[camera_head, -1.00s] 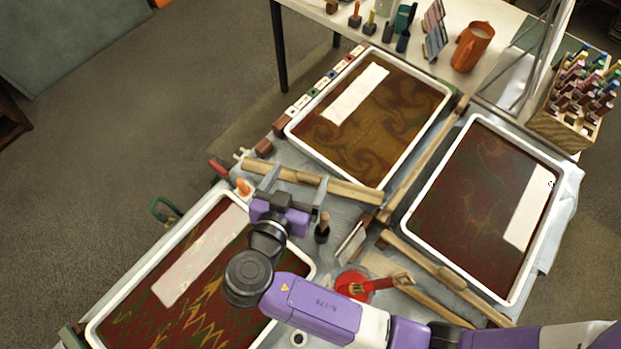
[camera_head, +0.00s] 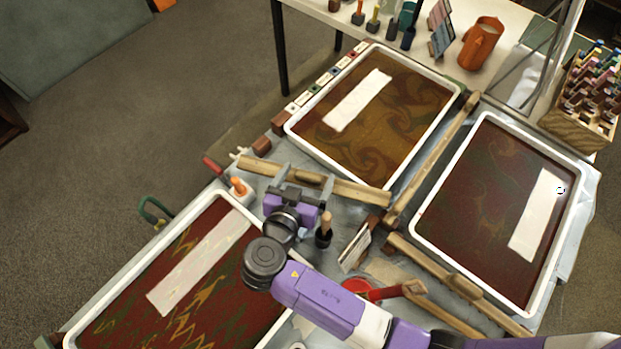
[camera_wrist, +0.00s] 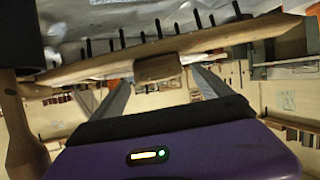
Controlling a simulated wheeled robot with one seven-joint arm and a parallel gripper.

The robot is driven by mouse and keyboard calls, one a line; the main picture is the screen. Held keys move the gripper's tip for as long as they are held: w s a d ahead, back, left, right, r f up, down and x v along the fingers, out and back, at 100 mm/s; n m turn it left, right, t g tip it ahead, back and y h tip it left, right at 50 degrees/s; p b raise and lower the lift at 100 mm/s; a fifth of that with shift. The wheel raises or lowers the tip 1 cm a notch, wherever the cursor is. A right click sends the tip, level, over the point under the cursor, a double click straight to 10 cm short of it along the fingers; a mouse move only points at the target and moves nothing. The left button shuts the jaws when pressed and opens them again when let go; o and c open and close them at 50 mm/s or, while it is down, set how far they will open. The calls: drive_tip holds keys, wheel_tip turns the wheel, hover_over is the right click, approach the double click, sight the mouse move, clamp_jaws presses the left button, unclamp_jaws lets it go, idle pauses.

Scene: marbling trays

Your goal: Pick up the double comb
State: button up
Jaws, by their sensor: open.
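The double comb (camera_head: 357,190) looks to be the long wooden bar lying between the left tray and the upper middle tray. In the wrist view the bar (camera_wrist: 90,70) crosses the top, with dark teeth along its far side and a small wooden block (camera_wrist: 158,68) at its middle. My gripper (camera_head: 305,176) is over the bar, fingers apart and empty. In the wrist view my gripper's fingertips (camera_wrist: 160,75) reach up to the bar on either side of the block. I cannot tell whether they touch it.
Marbling trays lie at left (camera_head: 105,293), upper middle (camera_head: 437,133) and right (camera_head: 440,172). Carpet is clear at left.

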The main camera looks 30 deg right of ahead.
drive_tip(key=shift+x, duration=1.15)
drive_tip(key=shift+r, duration=0.1)
drive_tip(key=c, duration=1.7)
